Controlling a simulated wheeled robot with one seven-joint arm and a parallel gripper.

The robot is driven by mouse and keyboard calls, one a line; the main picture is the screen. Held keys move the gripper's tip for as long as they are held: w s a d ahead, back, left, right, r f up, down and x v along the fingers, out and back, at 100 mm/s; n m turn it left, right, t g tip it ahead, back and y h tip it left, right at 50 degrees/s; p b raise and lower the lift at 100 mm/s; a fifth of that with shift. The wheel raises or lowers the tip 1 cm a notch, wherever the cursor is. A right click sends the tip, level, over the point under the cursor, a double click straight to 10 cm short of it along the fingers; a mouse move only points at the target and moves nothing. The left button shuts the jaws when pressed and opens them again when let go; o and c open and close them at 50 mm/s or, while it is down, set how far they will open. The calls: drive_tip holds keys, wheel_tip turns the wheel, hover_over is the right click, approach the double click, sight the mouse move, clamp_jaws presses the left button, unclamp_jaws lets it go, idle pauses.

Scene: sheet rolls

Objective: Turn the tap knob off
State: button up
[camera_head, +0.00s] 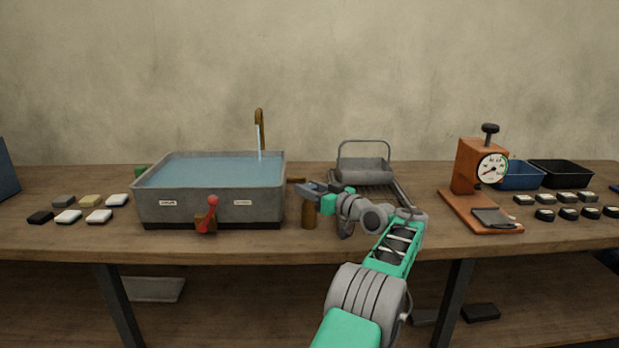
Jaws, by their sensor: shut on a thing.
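A brass tap (260,118) rises behind the grey basin (210,211), and a thin stream of water falls from its spout. A brown post (309,215) stands on the table right of the basin. My gripper (304,188) is at the top of this post, its jaws pointing left. It is shut on the tap knob there, which the jaws mostly hide; its turn angle cannot be told.
A red lever (209,212) is on the basin's front. An orange dial press (481,165), several dark pucks and two trays are right. Several small blocks lie left.

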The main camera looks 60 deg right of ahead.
drive_tip(key=shift+n+t+y+p, duration=0.4)
drive_tip(key=shift+n+y+p, duration=0.3)
drive_tip(key=shift+y+p, duration=0.65)
drive_tip(key=o, duration=1.1)
drive_tip(key=shift+w, duration=0.2)
drive_tip(key=shift+s, duration=0.1)
